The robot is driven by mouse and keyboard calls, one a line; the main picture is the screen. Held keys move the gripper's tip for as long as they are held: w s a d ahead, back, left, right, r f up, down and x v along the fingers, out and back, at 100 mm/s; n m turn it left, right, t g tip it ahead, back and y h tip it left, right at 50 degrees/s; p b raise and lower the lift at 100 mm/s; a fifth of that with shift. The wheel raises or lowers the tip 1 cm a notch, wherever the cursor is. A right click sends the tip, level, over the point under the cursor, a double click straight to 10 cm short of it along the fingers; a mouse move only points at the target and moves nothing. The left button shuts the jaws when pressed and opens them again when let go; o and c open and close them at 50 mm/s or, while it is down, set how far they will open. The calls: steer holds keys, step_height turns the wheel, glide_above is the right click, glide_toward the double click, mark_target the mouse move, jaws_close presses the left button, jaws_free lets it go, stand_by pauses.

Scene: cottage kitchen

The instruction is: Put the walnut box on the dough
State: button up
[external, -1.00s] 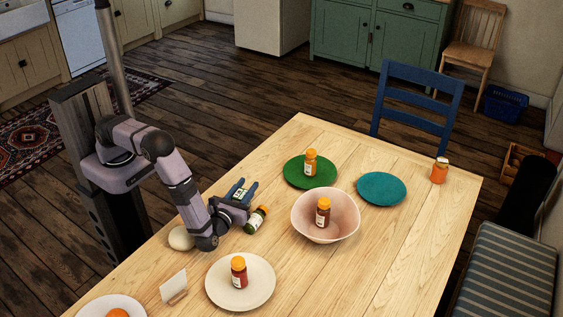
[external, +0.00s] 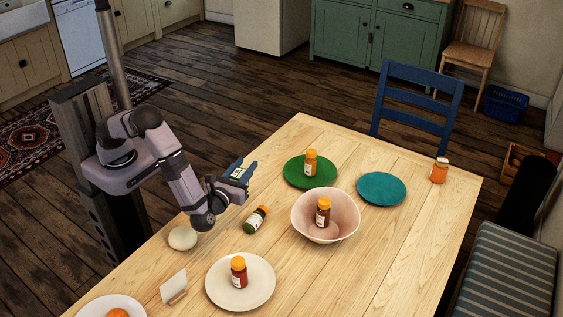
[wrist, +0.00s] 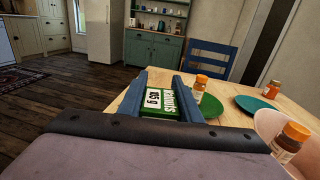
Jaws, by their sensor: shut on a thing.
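My gripper (external: 244,167) is shut on the walnut box (external: 239,174), a small green box with white labels. The gripper holds it above the table. In the wrist view the box (wrist: 165,102) sits between my two blue fingers, its printed label facing the camera. The dough (external: 182,238) is a pale round ball on the table near its left edge, below and left of my gripper. The dough does not show in the wrist view.
A green-labelled jar (external: 256,219) lies on its side near the dough. A pink bowl (external: 341,233) and a cream plate (external: 258,294) each hold a jar. A green plate (external: 294,176) holds another jar. A card holder (external: 173,288) stands in front; a teal plate (external: 381,189) is empty.

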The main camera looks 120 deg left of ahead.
steer(key=shift+r, duration=0.65)
steer(key=shift+d, duration=0.1)
